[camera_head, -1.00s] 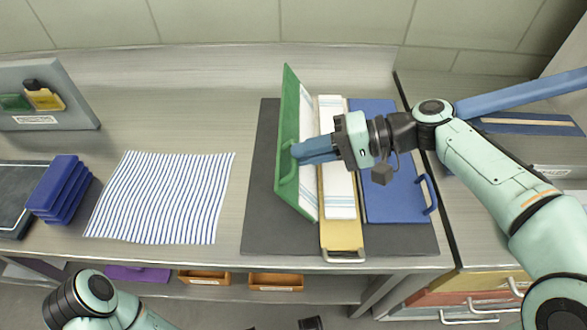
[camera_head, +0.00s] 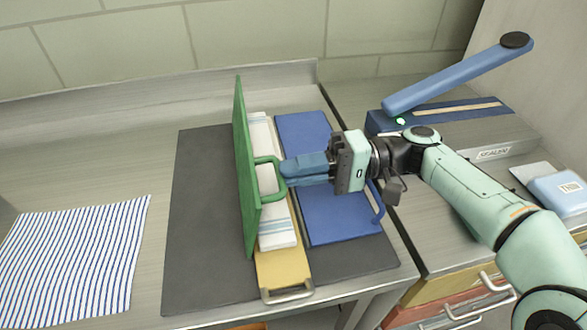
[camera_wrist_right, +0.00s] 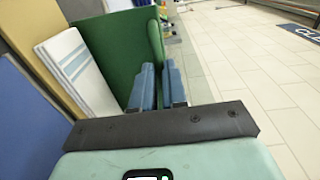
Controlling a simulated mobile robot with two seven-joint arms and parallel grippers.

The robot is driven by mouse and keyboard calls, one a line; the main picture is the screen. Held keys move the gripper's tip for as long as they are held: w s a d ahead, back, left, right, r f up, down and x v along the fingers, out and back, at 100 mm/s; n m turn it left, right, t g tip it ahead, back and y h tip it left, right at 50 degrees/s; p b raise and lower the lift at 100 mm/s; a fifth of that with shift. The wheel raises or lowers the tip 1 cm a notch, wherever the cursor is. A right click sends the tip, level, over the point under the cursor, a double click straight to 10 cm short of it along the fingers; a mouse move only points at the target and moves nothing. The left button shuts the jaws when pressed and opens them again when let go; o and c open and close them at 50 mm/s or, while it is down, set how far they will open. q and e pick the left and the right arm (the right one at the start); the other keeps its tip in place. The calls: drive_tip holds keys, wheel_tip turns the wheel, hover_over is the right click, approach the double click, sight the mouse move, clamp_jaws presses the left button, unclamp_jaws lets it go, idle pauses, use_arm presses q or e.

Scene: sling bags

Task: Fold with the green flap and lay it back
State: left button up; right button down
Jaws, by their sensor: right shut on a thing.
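The green flap (camera_head: 243,165) stands steeply on edge in the head view. Its green handle (camera_head: 268,180) sticks out to the right. My right gripper (camera_head: 284,172) comes from the right and is shut on this handle. The folded white cloth with blue stripes (camera_head: 284,222) lies on the yellow flap (camera_head: 281,267), just right of the green flap. The blue flap (camera_head: 300,135) lies flat further right. My left gripper is out of view.
The dark base mat (camera_head: 200,210) has bare room left of the green flap. A flat striped cloth (camera_head: 75,255) lies further left on the counter. The sealer (camera_head: 450,130), with its blue arm raised, and a pale blue pack (camera_head: 560,192) stand at the right.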

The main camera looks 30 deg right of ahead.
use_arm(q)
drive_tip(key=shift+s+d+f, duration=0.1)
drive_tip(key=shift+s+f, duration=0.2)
use_arm(e)
wheel_tip(320, 180, down, 2)
drive_tip(key=shift+f, duration=0.1)
drive_tip(key=c, duration=1.2)
unclamp_jaws()
drive_tip(key=shift+a, duration=0.2)
drive_tip(key=shift+o, duration=0.2)
drive_tip(key=shift+w, duration=0.1)
drive_tip(key=shift+r, duration=0.25)
drive_tip(key=shift+d, duration=0.15)
